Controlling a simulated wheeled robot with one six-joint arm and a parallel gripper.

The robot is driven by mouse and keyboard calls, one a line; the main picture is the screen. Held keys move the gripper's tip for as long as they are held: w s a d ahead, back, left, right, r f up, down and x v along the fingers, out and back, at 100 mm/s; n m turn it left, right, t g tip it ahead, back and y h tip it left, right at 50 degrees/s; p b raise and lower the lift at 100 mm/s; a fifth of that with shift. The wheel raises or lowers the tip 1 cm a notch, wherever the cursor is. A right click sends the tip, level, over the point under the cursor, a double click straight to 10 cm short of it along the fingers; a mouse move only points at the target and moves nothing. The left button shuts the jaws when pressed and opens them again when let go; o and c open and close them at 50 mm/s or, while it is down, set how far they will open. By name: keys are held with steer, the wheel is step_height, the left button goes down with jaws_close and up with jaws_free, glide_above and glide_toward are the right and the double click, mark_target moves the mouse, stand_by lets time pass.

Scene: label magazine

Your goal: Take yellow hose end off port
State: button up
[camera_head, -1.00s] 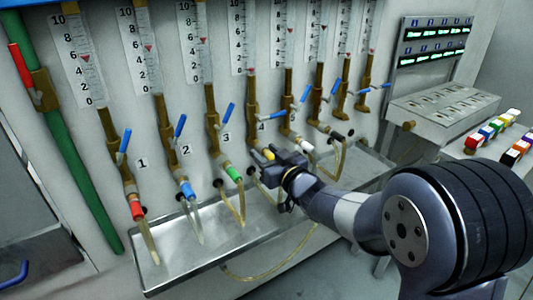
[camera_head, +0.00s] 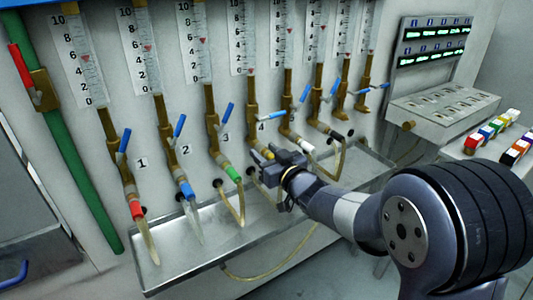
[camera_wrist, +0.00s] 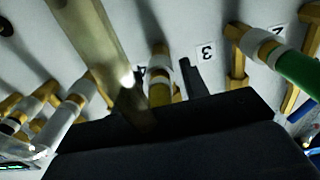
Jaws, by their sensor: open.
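The yellow hose end (camera_head: 267,153) is on the port under the fourth gauge in the head view, pointing down and right. My gripper (camera_head: 272,167) is right at it and hides its lower part and some of its hose. In the wrist view, my gripper's two fingers (camera_wrist: 160,88) stand apart, one on each side of a yellowish piece (camera_wrist: 160,94) below a pale collar. This looks like the yellow hose end, but its lower part is hidden. I cannot tell whether a finger touches it. A blurred translucent hose (camera_wrist: 90,35) crosses close to the camera.
The green hose end (camera_head: 233,174) is close on the left, and the white hose end (camera_head: 307,145) on the right. Blue (camera_head: 187,191) and red (camera_head: 137,209) ones are farther left. A metal drip tray (camera_head: 215,262) runs below. Blue valve levers (camera_head: 227,112) stick out above.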

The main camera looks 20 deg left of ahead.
steer(key=shift+a+r, duration=0.2)
stand_by(0.3)
jaws_close()
steer(key=shift+s+d+f, duration=0.1)
steer(key=shift+d, duration=0.05)
stand_by(0.4)
steer(key=shift+s+d, duration=0.1)
steer(key=shift+b+v, duration=0.4)
steer(key=shift+v, duration=2.2)
steer(key=shift+f, duration=0.15)
